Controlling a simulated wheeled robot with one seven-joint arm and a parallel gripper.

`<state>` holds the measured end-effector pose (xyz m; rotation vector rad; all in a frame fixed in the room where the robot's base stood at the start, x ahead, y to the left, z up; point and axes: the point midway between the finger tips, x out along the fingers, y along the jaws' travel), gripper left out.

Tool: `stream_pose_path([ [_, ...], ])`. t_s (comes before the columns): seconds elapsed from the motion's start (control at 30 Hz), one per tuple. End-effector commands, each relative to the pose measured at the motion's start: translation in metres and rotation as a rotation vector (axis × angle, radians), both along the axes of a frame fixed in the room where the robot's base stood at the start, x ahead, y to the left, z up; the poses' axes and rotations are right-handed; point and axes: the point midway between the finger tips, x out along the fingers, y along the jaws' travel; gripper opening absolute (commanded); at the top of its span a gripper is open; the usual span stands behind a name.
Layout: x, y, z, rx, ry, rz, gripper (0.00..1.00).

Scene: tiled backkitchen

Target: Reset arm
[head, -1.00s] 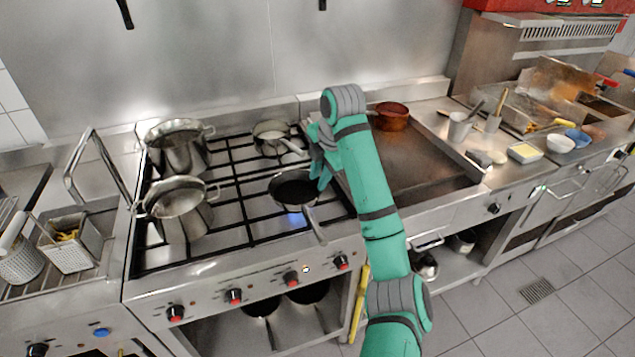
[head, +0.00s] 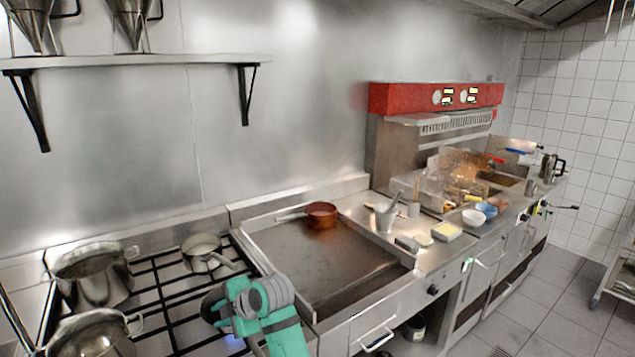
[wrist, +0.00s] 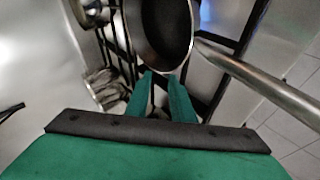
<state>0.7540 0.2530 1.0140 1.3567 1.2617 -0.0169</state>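My green gripper (head: 226,308) is low in the head view, over the right front part of the stove, beside a dark frying pan (head: 210,302) that my arm partly hides. In the wrist view my two green fingers (wrist: 162,80) stand a little apart with nothing between them. Their tips are close to the rim of the frying pan (wrist: 158,30), whose handle runs to the right. I cannot tell whether they touch the rim.
The stove (head: 165,290) holds two large pots (head: 95,278) (head: 92,338) and a small saucepan (head: 202,247). A red-brown pan (head: 321,212) sits on the griddle (head: 325,265). Bowls and utensils crowd the counter to the right. The air above the griddle is clear.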

Motion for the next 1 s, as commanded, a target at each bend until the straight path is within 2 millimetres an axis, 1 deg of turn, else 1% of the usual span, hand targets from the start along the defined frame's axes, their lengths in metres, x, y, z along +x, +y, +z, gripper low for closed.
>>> stream_pose_path([
  [0.03,-0.007,0.008,-0.007,0.064,-0.003,-0.022,0.22],
  [0.2,-0.022,0.022,-0.013,0.282,-0.029,-0.117,0.22],
  [0.37,-0.042,0.023,-0.012,0.491,-0.046,-0.221,0.22],
  [0.53,-0.062,0.01,-0.014,0.684,-0.05,-0.345,0.22],
  [0.77,-0.095,-0.018,-0.031,0.92,-0.008,-0.545,0.22],
  [0.87,-0.112,-0.034,-0.043,1.004,0.013,-0.63,0.22],
  [0.97,-0.131,-0.051,-0.062,1.066,0.041,-0.719,0.22],
  [1.0,-0.14,-0.059,-0.072,1.083,0.051,-0.755,0.22],
])
